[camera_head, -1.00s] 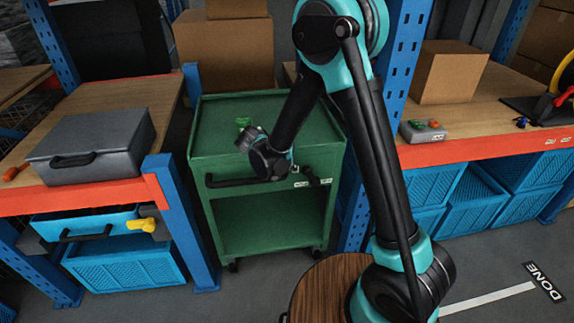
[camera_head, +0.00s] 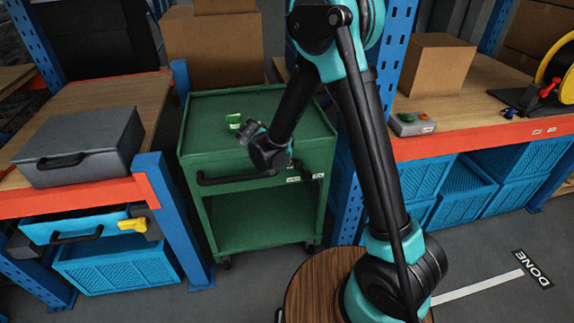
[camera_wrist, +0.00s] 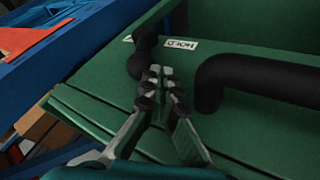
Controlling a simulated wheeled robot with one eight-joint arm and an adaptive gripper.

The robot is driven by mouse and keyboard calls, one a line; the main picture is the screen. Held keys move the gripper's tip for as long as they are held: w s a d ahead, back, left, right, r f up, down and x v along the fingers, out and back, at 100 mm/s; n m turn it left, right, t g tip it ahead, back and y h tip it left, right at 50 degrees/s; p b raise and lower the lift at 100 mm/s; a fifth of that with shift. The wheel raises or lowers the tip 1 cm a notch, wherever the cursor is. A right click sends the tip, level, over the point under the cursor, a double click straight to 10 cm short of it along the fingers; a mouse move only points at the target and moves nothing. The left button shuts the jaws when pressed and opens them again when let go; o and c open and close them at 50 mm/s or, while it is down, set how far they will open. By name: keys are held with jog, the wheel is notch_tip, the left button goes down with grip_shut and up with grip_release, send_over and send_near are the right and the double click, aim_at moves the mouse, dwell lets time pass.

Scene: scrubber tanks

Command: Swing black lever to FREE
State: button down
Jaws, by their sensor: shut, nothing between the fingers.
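The black lever (camera_head: 306,172) is on the front of the green cart (camera_head: 262,229), right of the cart's long black handle (camera_head: 230,180). In the wrist view the lever (camera_wrist: 143,56) hangs beside a white label (camera_wrist: 181,44), whose upside-down text I cannot read surely. My gripper (camera_wrist: 161,72) is shut and empty. Its fingertips are close to the lever's knobbed end, between the lever and the curved handle (camera_wrist: 255,78); I cannot tell whether they touch the lever. In the head view my arm hides most of the gripper.
A blue shelf post (camera_head: 180,215) stands close left of the cart, and another (camera_head: 350,190) close right. A grey case (camera_head: 80,145) lies on the left shelf. Open floor shows at lower right, with a DONE sign (camera_head: 533,268).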

aim_at(318, 154)
jog(key=shift+w+d+r+y, duration=0.1)
jog(key=shift+d+r+y, duration=0.2)
jog(key=shift+y, duration=0.1)
jog(key=shift+w+d+r+m+g+y, duration=0.25)
jog(key=shift+d+r+g+y, duration=0.2)
jog(key=shift+d+y, duration=0.3)
jog(key=d+y, duration=0.1)
jog(key=d, duration=0.1)
jog(key=w+d+r+g+y, duration=0.1)
jog(key=d+y, duration=0.1)
jog(key=d+m+y, duration=0.1)
jog(key=y, duration=0.1)
jog(key=shift+w+d+r+g+y, duration=0.25)
jog(key=shift+w+d, duration=0.05)
jog(key=shift+d, duration=0.35)
jog(key=shift+w+d+f, duration=0.15)
jog(key=shift+w+d, duration=0.05)
jog(key=shift+d, duration=0.4)
jog(key=shift+w+d+f, duration=0.1)
jog(key=shift+w+d, duration=0.1)
jog(key=shift+d, duration=0.35)
